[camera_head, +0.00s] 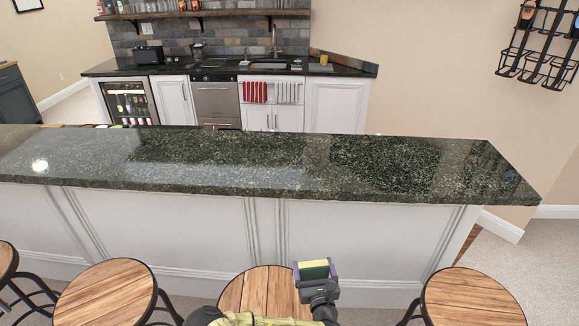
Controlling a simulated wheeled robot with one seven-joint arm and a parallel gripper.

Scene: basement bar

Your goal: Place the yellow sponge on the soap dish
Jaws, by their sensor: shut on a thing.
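My gripper (316,271) is low in the picture, in front of the bar and above a wooden stool. It is shut on the yellow sponge (314,264), which shows a thin yellow edge and a dark green face between the jaws. The soap dish cannot be made out for sure. A small pale item (297,65) lies by the sink on the far back counter, too small to identify.
The long dark granite bar (230,165) stands between me and the back counter (225,68); its top looks clear. The sink (268,66) is in that counter. Wooden stools (106,290) line the near side. Open carpet (550,242) lies right of the bar.

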